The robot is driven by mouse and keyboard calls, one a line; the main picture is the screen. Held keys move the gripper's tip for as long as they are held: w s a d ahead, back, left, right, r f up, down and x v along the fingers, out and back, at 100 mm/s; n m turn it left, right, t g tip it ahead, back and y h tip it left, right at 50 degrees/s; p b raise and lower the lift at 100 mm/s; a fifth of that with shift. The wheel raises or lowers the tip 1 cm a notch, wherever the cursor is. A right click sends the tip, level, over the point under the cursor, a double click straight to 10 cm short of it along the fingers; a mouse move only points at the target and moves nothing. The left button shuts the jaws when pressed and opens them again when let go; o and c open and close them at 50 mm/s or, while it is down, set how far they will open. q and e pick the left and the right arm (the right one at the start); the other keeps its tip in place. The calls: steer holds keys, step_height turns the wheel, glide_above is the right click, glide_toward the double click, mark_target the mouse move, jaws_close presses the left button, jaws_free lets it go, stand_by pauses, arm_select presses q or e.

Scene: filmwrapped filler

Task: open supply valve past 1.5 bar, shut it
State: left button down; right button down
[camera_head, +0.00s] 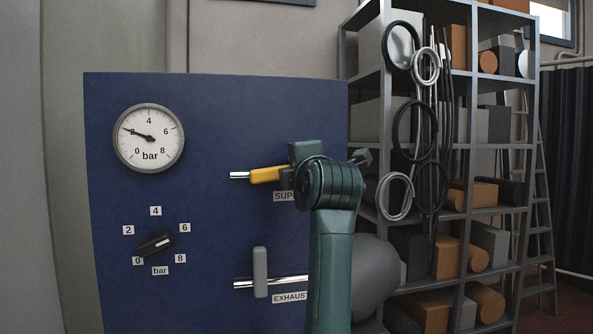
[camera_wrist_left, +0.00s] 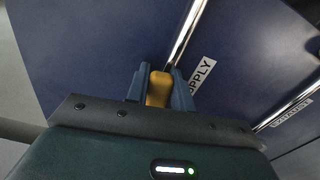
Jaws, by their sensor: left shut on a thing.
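The yellow supply valve handle (camera_head: 265,175) lies along its horizontal pipe on the blue panel. It also shows in the left wrist view (camera_wrist_left: 159,90) between the fingers. My left gripper (camera_head: 287,176) is shut on this handle, with a finger on each side in the left wrist view (camera_wrist_left: 160,86). The SUPPLY label (camera_head: 284,197) is partly hidden by my arm. The round pressure gauge (camera_head: 149,138) has its needle at about 2 bar. My right gripper is not in view.
Below, the grey exhaust handle (camera_head: 260,272) stands upright across its pipe. A black dial knob (camera_head: 155,245) with a scale from 0 to 8 bar sits at lower left. A metal shelf (camera_head: 462,147) with boxes and hanging hoses stands right of the panel.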

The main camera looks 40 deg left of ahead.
arm_select(q)
steer(key=c, duration=1.2)
jaws_free()
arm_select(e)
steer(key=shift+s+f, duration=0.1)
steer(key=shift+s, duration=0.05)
arm_select(q)
steer(key=shift+s+d, duration=0.2)
steer(key=shift+d, duration=0.05)
steer(key=b+v, duration=0.3)
steer(key=v, duration=0.9)
steer(key=shift+s+d, duration=0.15)
steer(key=shift+d, duration=0.1)
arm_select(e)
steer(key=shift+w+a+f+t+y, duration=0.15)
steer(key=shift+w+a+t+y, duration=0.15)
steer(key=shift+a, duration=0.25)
